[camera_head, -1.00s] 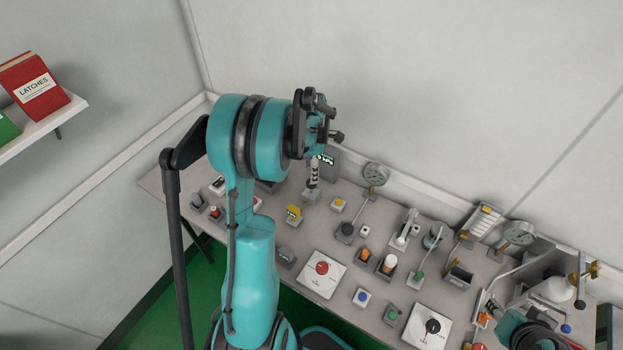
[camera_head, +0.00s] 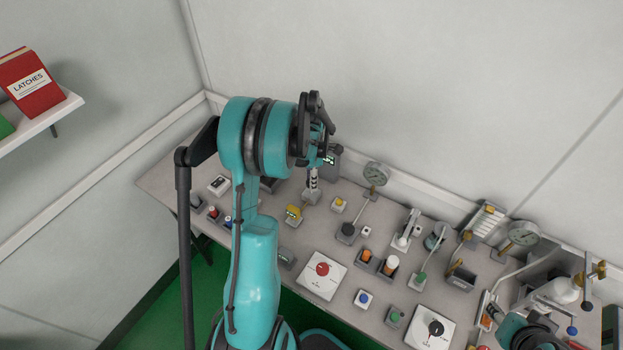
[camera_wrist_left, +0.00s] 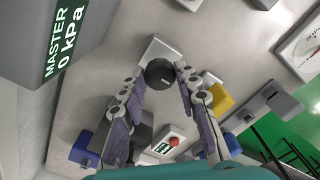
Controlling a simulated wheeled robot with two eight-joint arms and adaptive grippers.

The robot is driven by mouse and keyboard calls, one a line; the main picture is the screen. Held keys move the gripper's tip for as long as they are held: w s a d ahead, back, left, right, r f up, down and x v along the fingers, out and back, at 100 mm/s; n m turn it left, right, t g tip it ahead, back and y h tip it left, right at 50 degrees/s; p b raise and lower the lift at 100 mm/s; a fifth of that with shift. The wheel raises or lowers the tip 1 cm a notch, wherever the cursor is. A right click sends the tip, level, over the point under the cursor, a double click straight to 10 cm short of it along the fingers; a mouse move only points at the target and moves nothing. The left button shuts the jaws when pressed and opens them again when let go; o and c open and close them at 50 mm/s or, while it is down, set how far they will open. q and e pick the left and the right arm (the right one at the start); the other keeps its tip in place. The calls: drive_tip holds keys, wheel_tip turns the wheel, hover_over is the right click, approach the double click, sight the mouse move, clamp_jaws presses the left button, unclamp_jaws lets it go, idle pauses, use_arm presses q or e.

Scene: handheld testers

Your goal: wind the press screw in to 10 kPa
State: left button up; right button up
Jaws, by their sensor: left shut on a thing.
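The press screw has a dark round knob (camera_wrist_left: 160,72) on a pale block (camera_wrist_left: 158,50). In the wrist view the left gripper (camera_wrist_left: 161,70) has its two fingers on either side of the knob, shut on it. In the head view the left gripper (camera_head: 320,130) is above the upright, banded screw stem (camera_head: 312,180), and the hand hides the knob. The master display (camera_wrist_left: 65,40) reads "MASTER 0 kPa". It also shows in the head view (camera_head: 330,160), partly behind the gripper. My right gripper's fingers do not show.
Several testers, buttons and levers crowd the bench to the right. Part of my right arm (camera_head: 530,335) is at the lower right.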

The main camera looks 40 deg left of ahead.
use_arm(q)
drive_tip(key=shift+m, duration=0.4)
drive_tip(key=m, duration=0.3)
drive_tip(key=shift+m+b, duration=0.3)
drive_tip(key=shift+m, duration=0.1)
drive_tip(key=m, duration=0.4)
drive_tip(key=shift+m, duration=0.3)
drive_tip(key=m, duration=0.4)
drive_tip(key=shift+b, duration=0.35)
drive_tip(key=m, duration=0.9)
drive_tip(key=shift+m, duration=0.3)
drive_tip(key=m, duration=0.9)
drive_tip(key=shift+b, duration=0.3)
drive_tip(key=shift+m, duration=1.9)
